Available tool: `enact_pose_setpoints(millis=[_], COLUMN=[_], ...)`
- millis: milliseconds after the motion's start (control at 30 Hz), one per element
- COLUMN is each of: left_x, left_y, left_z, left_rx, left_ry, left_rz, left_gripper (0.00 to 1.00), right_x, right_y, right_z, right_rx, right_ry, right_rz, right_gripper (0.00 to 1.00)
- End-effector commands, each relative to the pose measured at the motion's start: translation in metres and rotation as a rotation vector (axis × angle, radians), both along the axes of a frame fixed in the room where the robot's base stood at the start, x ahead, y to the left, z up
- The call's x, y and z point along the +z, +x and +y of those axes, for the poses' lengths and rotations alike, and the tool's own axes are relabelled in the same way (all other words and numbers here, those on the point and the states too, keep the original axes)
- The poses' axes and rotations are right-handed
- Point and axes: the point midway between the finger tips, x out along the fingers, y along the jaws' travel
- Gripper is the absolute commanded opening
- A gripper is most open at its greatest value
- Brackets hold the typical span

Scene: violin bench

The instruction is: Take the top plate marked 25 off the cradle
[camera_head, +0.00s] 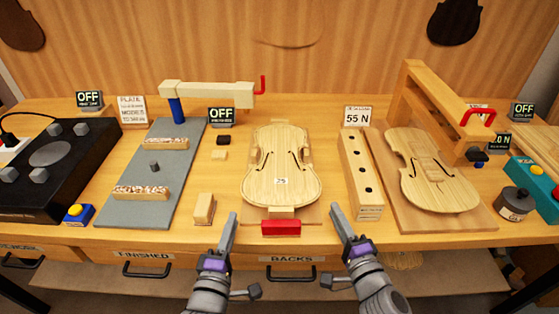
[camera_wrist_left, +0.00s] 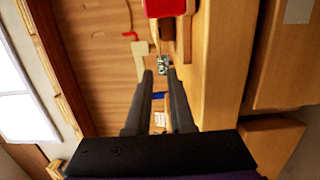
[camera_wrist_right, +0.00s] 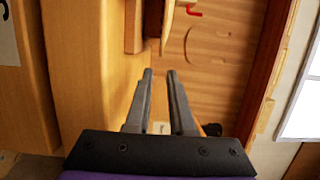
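The violin-shaped top plate marked 25 (camera_head: 273,165) lies on the cradle (camera_head: 310,212) in the middle of the bench, its number label near its lower end. A red block (camera_head: 281,228) sits at the cradle's near end. My left gripper (camera_head: 230,220) is in front of the bench's near edge, left of the plate. My right gripper (camera_head: 340,212) is there too, right of the plate. Both are apart from the plate. In the left wrist view my left gripper (camera_wrist_left: 160,75) has its fingers parted and empty. In the right wrist view my right gripper (camera_wrist_right: 159,75) is likewise parted and empty.
A wooden block with holes (camera_head: 361,178) stands right of the cradle, with another violin-shaped plate (camera_head: 430,172) beyond it. A small wooden block (camera_head: 204,209) lies left of the cradle near the edge. A grey mat (camera_head: 165,185) is further left.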

Motion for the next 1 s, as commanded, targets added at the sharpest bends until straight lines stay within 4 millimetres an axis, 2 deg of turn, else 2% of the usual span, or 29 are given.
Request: enact_pose_setpoints(millis=[267, 367, 700, 833, 1000], left_x=[0.001, 0.001, 0.000, 0.000, 0.000], left_y=[0.007, 0.020, 0.080, 0.096, 0.106], left_z=[-0.001, -0.002, -0.010, -0.012, -0.013], left_rx=[0.000, 0.000, 0.001, 0.000, 0.000], left_ry=[0.001, 0.002, 0.002, 0.002, 0.002], left_rz=[0.001, 0.001, 0.001, 0.001, 0.001], left_gripper=[0.21, 0.21, 0.21, 0.21, 0.21], right_x=[0.001, 0.001, 0.000, 0.000, 0.000], right_y=[0.007, 0.019, 0.078, 0.093, 0.103], right_z=[0.002, 0.005, 0.022, 0.026, 0.029], right_rx=[0.001, 0.001, 0.002, 0.002, 0.001], right_ry=[0.000, 0.001, 0.000, 0.000, 0.001], right_rz=[0.000, 0.000, -0.001, 0.000, 0.000], right_gripper=[0.21, 0.21, 0.21, 0.21, 0.21])
